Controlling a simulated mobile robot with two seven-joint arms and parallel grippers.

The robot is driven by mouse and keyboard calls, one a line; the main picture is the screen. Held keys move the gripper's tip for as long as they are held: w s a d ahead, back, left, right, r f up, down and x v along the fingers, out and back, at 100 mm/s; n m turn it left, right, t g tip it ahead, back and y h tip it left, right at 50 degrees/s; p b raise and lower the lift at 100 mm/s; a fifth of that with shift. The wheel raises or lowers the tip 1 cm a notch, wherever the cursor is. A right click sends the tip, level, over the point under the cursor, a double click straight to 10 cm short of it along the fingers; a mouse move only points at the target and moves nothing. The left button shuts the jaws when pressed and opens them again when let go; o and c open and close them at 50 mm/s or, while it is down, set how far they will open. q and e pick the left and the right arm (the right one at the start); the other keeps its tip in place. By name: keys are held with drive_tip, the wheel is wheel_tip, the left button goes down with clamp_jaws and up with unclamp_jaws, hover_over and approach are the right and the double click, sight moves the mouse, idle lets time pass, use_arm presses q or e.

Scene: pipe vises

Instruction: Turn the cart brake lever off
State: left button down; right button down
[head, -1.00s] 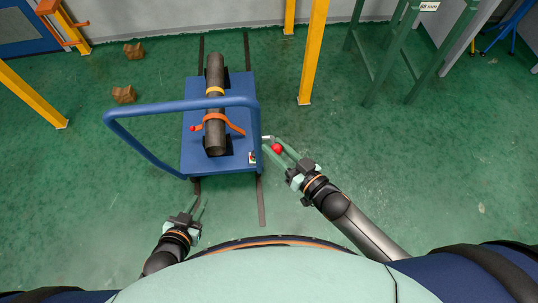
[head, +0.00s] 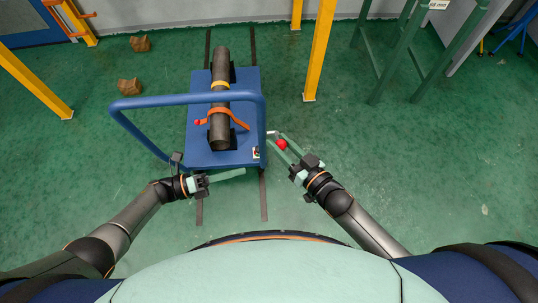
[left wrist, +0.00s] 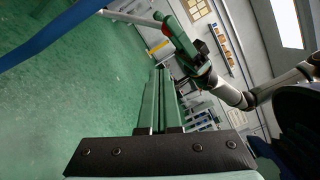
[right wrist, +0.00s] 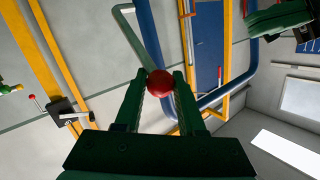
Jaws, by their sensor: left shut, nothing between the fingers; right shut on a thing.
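The brake lever is a thin pale bar at the right side of the blue cart (head: 235,156), ending in a red knob (head: 282,145). My right gripper (head: 283,144) is shut on this knob. In the right wrist view the knob (right wrist: 160,82) sits between the two green fingertips. My left gripper (head: 243,172) is shut and empty, just in front of the cart's near edge, its fingers pointing right towards the lever side. In the left wrist view its green fingers (left wrist: 160,98) lie together, with the right gripper (left wrist: 180,38) beyond them.
The cart's blue push handle (head: 185,102) arches above the deck. A dark pipe (head: 219,105) with an orange strap (head: 228,113) lies on the cart. Yellow posts (head: 320,50) and a green frame (head: 385,65) stand behind. The floor right of the cart is clear.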

drive_tip(key=shift+f, duration=0.15)
use_arm(q)
drive_tip(key=w+d+r+m+g, duration=0.2)
drive_tip(key=d+m, duration=0.1)
drive_tip(key=d, duration=0.6)
drive_tip(key=shift+w+r+g, duration=0.3)
drive_tip(key=shift+r, duration=0.05)
drive_tip(key=shift+d, duration=0.1)
